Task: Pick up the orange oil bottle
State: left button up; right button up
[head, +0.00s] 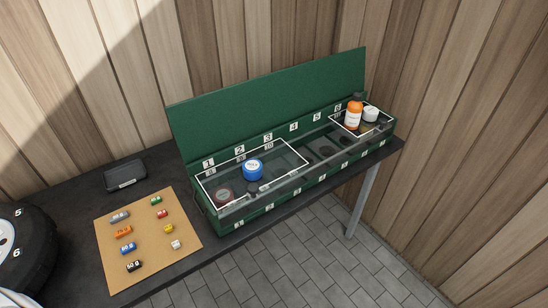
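The orange oil bottle (353,114) has an orange body, a white label and a dark cap. It stands upright in the right end of a long green toolbox (300,201), inside a white-outlined area. A white round container (370,114) stands close to its right. Neither of my grippers shows in the head view. The bottle's lower part is partly hidden by the box's front.
The toolbox lid (270,101) stands open behind. A blue-and-white round tin (253,169) and a dark round tin (224,194) sit in its left end. A cardboard mat (145,236) with several small coloured weights, a black case (124,175) and a tyre (30,250) lie left. Wooden walls close off the back and right.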

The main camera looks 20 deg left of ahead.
aim_at(354, 108)
jog(key=i+l+u, duration=0.7)
jog(key=l, duration=0.3)
